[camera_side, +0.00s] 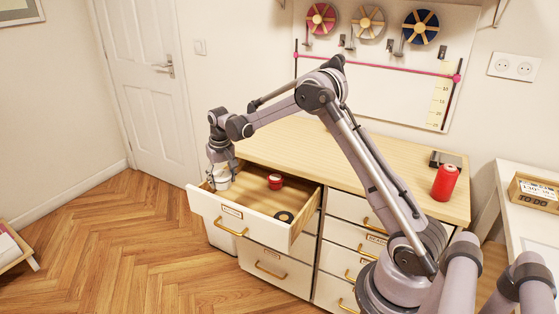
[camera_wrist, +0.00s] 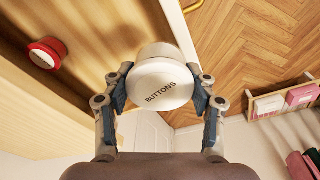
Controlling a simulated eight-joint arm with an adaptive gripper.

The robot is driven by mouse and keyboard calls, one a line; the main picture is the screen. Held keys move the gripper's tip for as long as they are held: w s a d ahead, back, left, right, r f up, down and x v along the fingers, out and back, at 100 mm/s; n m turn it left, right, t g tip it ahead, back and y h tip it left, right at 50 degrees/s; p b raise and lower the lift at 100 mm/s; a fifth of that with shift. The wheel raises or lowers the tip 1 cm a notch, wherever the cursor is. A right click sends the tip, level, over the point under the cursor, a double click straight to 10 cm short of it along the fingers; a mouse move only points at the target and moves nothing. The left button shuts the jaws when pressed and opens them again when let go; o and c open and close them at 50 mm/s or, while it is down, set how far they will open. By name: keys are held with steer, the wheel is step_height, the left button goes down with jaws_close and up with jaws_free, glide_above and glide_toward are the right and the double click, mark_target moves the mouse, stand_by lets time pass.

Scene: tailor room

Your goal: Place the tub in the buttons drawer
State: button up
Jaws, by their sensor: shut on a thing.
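A white tub (camera_wrist: 160,84) marked BUTTONS fills the space between the fingers of my gripper (camera_wrist: 162,92) in the wrist view. In the side view the tub (camera_side: 222,184) is at the left end of an open top drawer (camera_side: 262,225), and my gripper (camera_side: 219,174) points down above it, shut on it. The tub appears to be inside or just over the drawer's left end; I cannot tell if it touches the floor of the drawer. The label on the drawer front is too small to read.
A red round container (camera_side: 275,181) and a dark ring-shaped item (camera_side: 284,216) lie in the open drawer. The red container also shows in the wrist view (camera_wrist: 46,54). A red spool (camera_side: 445,182) stands on the cabinet top (camera_side: 300,145). The drawer's middle has bare room.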

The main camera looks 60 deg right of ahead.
steer(key=w+d+f+m, duration=0.2)
steer(key=w+d+m, duration=0.1)
steer(key=w+d, duration=0.35)
step_height(320, 180, down, 10)
steer(key=shift+w+a+f, duration=0.1)
steer(key=shift+a+f, duration=0.05)
steer(key=shift+f, duration=0.1)
steer(key=shift+f, duration=0.15)
steer(key=o, duration=1.2)
